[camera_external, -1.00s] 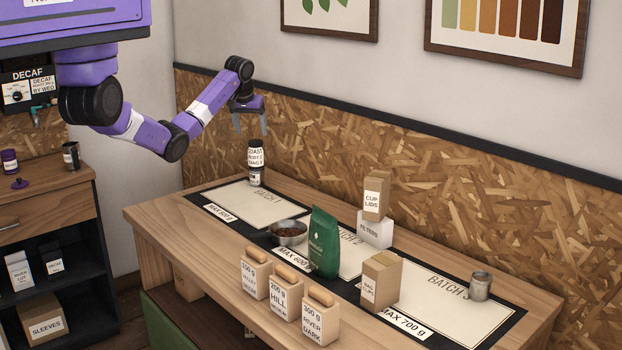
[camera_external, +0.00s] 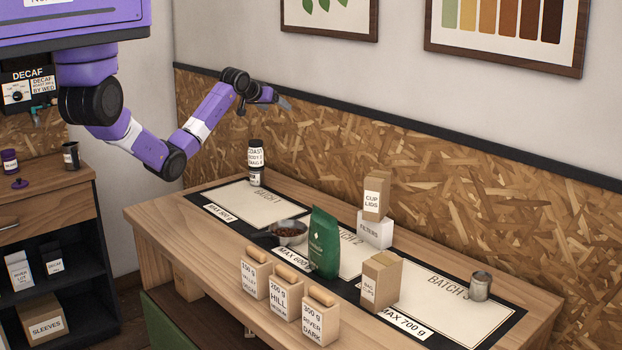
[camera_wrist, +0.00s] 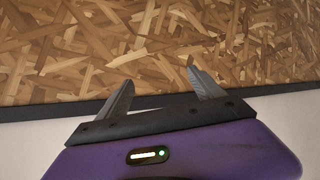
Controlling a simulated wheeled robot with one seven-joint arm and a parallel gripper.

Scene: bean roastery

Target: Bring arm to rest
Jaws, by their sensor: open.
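My gripper (camera_external: 284,104) is up above the left part of the table, near the wall, pointing to the right. In the wrist view my gripper (camera_wrist: 160,95) shows two grey fingers spread apart with nothing between them. My purple and white arm reaches down from the upper left, bends at a low elbow and rises to the gripper.
The chipboard panel (camera_external: 480,220) runs behind. A shelf (camera_external: 70,215) stands left.

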